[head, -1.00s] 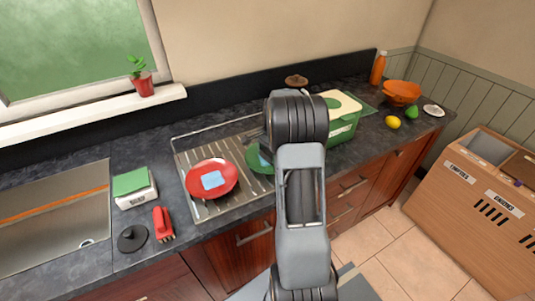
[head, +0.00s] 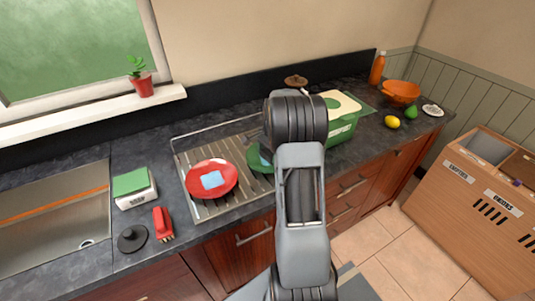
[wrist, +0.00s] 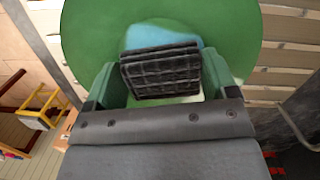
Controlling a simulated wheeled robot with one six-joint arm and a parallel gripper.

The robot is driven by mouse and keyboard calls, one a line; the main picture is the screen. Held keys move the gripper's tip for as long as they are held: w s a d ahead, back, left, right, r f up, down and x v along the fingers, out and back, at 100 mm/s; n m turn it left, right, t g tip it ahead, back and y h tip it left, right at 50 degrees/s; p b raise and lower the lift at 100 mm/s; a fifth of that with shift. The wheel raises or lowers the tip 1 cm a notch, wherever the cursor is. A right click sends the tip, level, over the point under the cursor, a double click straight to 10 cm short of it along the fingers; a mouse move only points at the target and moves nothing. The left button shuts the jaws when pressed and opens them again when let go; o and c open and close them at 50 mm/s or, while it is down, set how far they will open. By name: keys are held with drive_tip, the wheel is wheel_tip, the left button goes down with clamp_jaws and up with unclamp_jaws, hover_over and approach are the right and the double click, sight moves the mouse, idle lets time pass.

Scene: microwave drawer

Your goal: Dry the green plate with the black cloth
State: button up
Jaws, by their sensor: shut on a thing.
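The green plate (wrist: 160,22) fills the top of the wrist view, with a pale blue patch (wrist: 205,60) on its face, partly covered. The black cloth (wrist: 160,72) is a dark checked, folded block. My gripper (wrist: 160,85) is shut on the black cloth, one green finger on each side, and holds it over or against the plate at the patch. I cannot tell whether cloth and plate touch. In the head view the green plate (head: 257,163) lies on the drainer, partly hidden behind my arm, and the cloth cannot be made out.
A red plate (head: 200,188) with a pale blue square lies on the metal drainer (head: 215,209), left of the green plate. The sink (head: 55,215) is at the left, beside a green-topped box (head: 133,187).

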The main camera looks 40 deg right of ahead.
drive_tip(key=shift+a, duration=0.1)
drive_tip(key=shift+a, duration=0.65)
drive_tip(key=shift+d, duration=0.8)
drive_tip(key=shift+a, duration=0.15)
drive_tip(key=shift+s+a, duration=0.1)
drive_tip(key=shift+a, duration=0.55)
drive_tip(key=shift+d+p, duration=0.3)
drive_tip(key=shift+d, duration=0.5)
drive_tip(key=shift+a+r, duration=0.1)
drive_tip(key=shift+a, duration=0.3)
